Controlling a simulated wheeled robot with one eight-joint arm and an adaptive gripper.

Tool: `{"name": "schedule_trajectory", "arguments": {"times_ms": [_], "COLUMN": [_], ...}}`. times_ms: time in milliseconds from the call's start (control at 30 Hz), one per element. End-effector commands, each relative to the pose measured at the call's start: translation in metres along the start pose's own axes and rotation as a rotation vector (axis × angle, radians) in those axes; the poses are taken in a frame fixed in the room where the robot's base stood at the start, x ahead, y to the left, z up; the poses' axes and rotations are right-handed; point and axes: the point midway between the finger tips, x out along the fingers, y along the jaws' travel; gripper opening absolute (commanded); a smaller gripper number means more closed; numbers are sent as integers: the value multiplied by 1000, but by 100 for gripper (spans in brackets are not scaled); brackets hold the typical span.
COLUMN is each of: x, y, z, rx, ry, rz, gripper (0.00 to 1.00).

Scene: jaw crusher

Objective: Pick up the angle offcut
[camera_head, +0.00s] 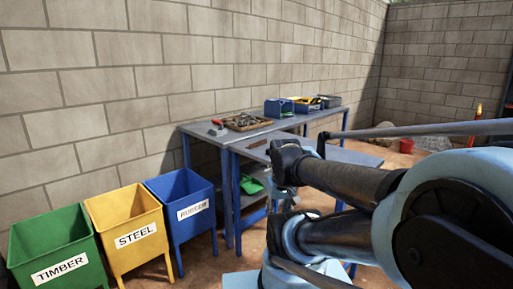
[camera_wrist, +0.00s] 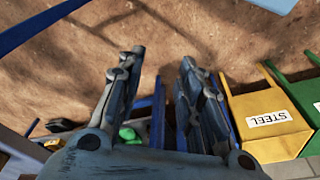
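I cannot pick out an angle offcut with certainty. A small brownish piece (camera_head: 257,143) lies on the nearer blue-legged table in the head view, too small to identify. A small grey and red item (camera_head: 217,130) lies at the left end of the farther table. My gripper (camera_wrist: 160,62) shows in the wrist view with its two fingers spread apart and nothing between them. Bare brown ground lies beyond the fingertips. In the head view my arm covers part of the nearer table, and the fingers cannot be made out clearly there.
Green TIMBER (camera_head: 60,262), yellow STEEL (camera_head: 134,235) and blue RUBBER (camera_head: 190,205) bins stand left of the tables. A tray of metal bits (camera_head: 246,121) and a blue box (camera_head: 279,108) stand on the farther table (camera_head: 200,128). A red bucket (camera_head: 406,146) stands right. A block wall is behind.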

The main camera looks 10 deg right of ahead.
Motion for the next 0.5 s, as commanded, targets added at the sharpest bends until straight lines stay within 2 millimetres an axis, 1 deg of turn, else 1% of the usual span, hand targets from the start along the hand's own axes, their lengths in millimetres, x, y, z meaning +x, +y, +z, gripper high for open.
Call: {"name": "schedule_trajectory", "arguments": {"times_ms": [33,100,167,233,367,500], "x": [0,-7,-9,-12,-22,-34], "y": [0,1,2,6,16,28], "z": [0,6,2,-6,-32,-68], "rx": [0,2,9,22,69,127], "ry": [0,11,13,15,29,62], "rz": [0,5,15,38,105,193], "gripper": [45,58,58,58,58,58]}}
